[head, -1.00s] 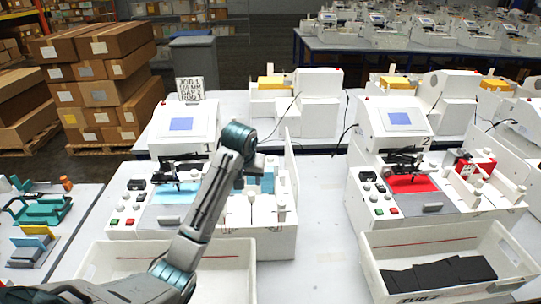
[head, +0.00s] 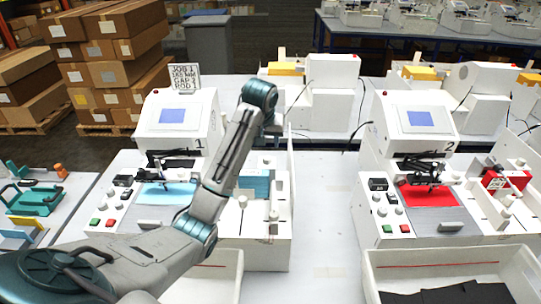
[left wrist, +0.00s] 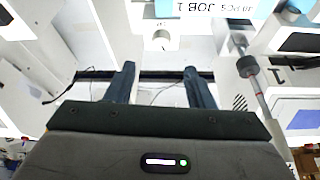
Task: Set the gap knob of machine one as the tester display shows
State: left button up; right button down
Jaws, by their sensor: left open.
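Machine one (head: 178,115) is the white plotter left of centre, marked 1, with a blue screen and a light blue sheet on its bed. Its front-left panel has a small black display (head: 122,181), grey knobs (head: 118,206) and green and red buttons. I cannot tell which knob is the gap knob, nor read the display. A card (head: 186,77) on top seems to read JOB 1, a length in MM, GAP 2, ROD 1. My left gripper (left wrist: 162,88) is open and empty; the head view shows its arm crossing machine one's right part. My right gripper is not in view.
Machine two (head: 415,120) stands to the right with a red sheet. White tubs stand in front; the right one (head: 455,256) holds dark pieces. A side table (head: 70,190) at left carries teal tools. Bare tabletop (head: 325,200) lies between the machines.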

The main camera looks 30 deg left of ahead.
aim_at(267, 158)
pick_arm(q)
jog(key=x, duration=0.2)
jog(key=p+x, duration=0.1)
jog(key=x, duration=0.1)
jog(key=shift+s+a+f+p, duration=0.1)
jog(key=shift+s+p, duration=0.15)
jog(key=shift+p, duration=0.05)
jog(key=p+x, duration=0.1)
jog(key=x, duration=0.3)
jog(key=shift+w, duration=0.25)
jog(key=shift+w+a+f, duration=0.1)
jog(key=shift+f, duration=0.35)
jog(key=c, duration=1)
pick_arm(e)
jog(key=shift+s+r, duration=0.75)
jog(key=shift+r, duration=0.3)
